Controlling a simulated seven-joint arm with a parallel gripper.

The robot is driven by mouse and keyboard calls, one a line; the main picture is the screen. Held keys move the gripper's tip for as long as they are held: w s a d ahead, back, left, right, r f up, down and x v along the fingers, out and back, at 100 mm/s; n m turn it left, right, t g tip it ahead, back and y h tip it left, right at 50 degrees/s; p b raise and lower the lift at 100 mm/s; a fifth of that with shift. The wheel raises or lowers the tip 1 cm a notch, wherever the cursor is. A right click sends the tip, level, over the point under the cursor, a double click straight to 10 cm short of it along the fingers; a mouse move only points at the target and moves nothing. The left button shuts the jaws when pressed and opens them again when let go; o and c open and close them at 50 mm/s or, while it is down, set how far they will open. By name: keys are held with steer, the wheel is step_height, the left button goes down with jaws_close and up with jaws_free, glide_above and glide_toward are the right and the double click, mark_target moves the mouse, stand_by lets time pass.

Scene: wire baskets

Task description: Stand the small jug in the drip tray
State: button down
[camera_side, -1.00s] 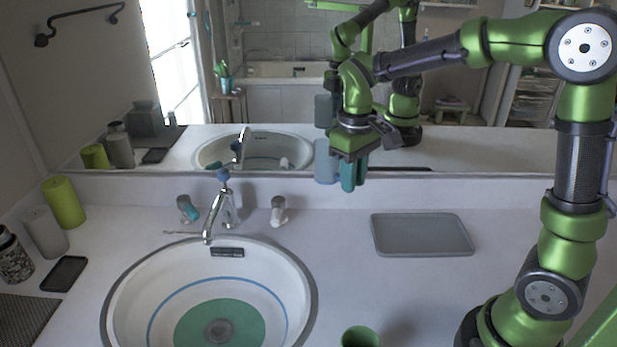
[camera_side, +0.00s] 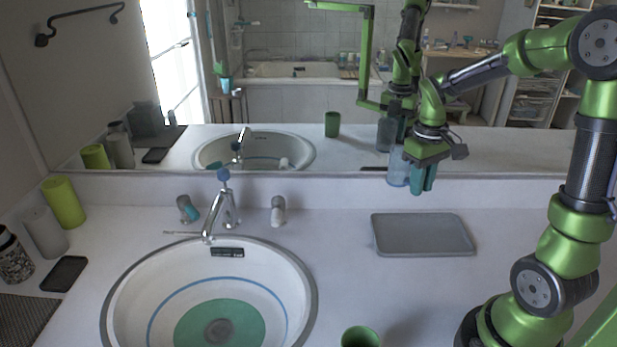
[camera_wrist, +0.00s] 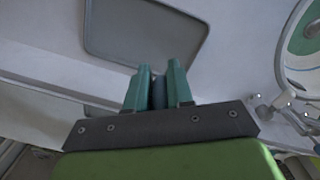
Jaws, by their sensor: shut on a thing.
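The small jug (camera_side: 398,168) is a translucent blue-grey vessel. It looks upright, held in the air in front of the mirror. My gripper (camera_side: 423,182) has teal fingers and is shut on it, with the jug's body to the left of the fingers. In the wrist view a dark blue-grey part of the jug (camera_wrist: 159,92) shows between the fingertips (camera_wrist: 158,88); the rest is hidden. The drip tray (camera_side: 422,236) is a flat grey rectangle with a low rim, empty on the counter below the gripper. It also shows in the wrist view (camera_wrist: 145,30).
The round sink (camera_side: 130,290) and its tap (camera_side: 222,210) lie to the left. A green cup (camera_side: 361,338) stands at the front edge of view. The mirror (camera_side: 290,145) rises behind the counter. The counter around the tray is clear.

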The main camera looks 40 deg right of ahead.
glide_above(445, 246)
steer(key=w, duration=0.2)
step_height(445, 246, down, 3)
steer(key=s+f+n, duration=0.2)
steer(key=shift+f+n, duration=0.2)
steer(key=shift+n, duration=0.2)
steer(key=shift+f, duration=3.4)
steer(key=shift+f, duration=0.6)
steer(key=c, duration=0.9)
jaws_free()
steer(key=shift+a, duration=0.1)
